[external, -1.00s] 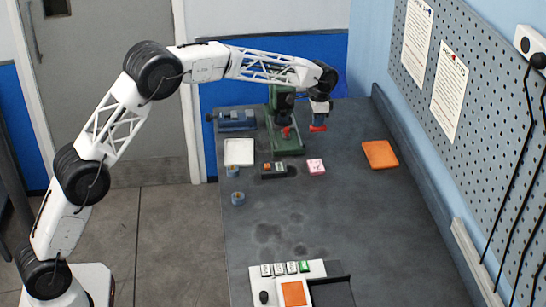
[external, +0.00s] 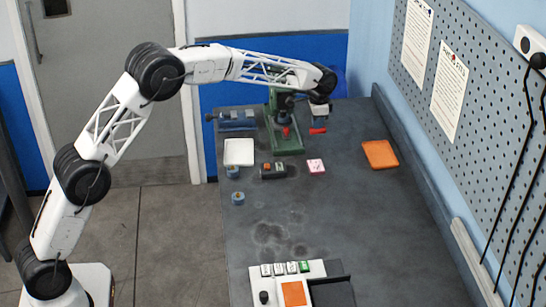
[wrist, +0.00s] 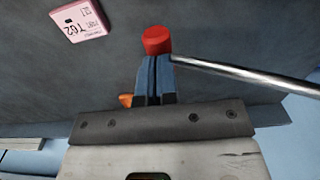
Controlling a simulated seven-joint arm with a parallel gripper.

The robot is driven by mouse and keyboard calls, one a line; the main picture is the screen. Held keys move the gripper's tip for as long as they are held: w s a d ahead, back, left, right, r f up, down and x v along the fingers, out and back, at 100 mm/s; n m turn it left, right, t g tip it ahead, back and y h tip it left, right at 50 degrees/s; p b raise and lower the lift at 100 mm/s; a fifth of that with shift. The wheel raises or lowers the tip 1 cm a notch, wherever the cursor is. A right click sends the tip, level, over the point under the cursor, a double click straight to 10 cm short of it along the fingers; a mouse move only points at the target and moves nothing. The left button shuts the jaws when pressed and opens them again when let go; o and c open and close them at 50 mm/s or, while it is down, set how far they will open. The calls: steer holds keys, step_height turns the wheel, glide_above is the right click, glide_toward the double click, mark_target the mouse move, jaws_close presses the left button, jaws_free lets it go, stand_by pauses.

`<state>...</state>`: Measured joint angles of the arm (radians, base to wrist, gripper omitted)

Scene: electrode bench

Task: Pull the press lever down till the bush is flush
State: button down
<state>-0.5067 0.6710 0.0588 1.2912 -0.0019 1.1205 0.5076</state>
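The green press (external: 289,142) stands at the back of the bench. Its lever (wrist: 250,77) is a metal rod ending in a red knob (wrist: 157,40); the knob also shows in the external view (external: 318,131), low at the right of the press. My gripper (wrist: 155,62) has its blue fingers together, with only a thin seam between them. The fingertips are right at the knob, which lies beyond them, not between them; contact is not certain. A small red part (external: 287,132) shows at the press. I cannot make out the bush or whether it is flush.
A blue vise-like tool (external: 236,120) is at left. An orange mat (external: 380,154) lies right. The middle of the bench is clear.

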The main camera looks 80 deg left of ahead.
steer(key=shift+a+f, duration=0.25)
steer(key=shift+f, duration=0.45)
steer(key=shift+a+f, duration=0.15)
steer(key=shift+f, duration=0.25)
stand_by(0.3)
steer(key=shift+a+f, duration=0.4)
steer(key=shift+f, duration=0.2)
steer(key=shift+a+f, duration=0.2)
steer(key=shift+f, duration=0.25)
steer(key=shift+r, duration=0.1)
steer(key=shift+d+r, duration=0.45)
steer(key=shift+r, duration=0.3)
steer(key=shift+d+r, duration=0.4)
steer(key=shift+r, duration=0.35)
steer(key=shift+d+r, duration=0.45)
steer(key=shift+r, duration=0.4)
steer(key=shift+d+r, duration=0.25)
steer(key=shift+r, duration=0.55)
steer(key=shift+d+r, duration=0.25)
steer(key=shift+r, duration=0.5)
steer(key=shift+d+r, duration=0.25)
steer(key=shift+r, duration=0.55)
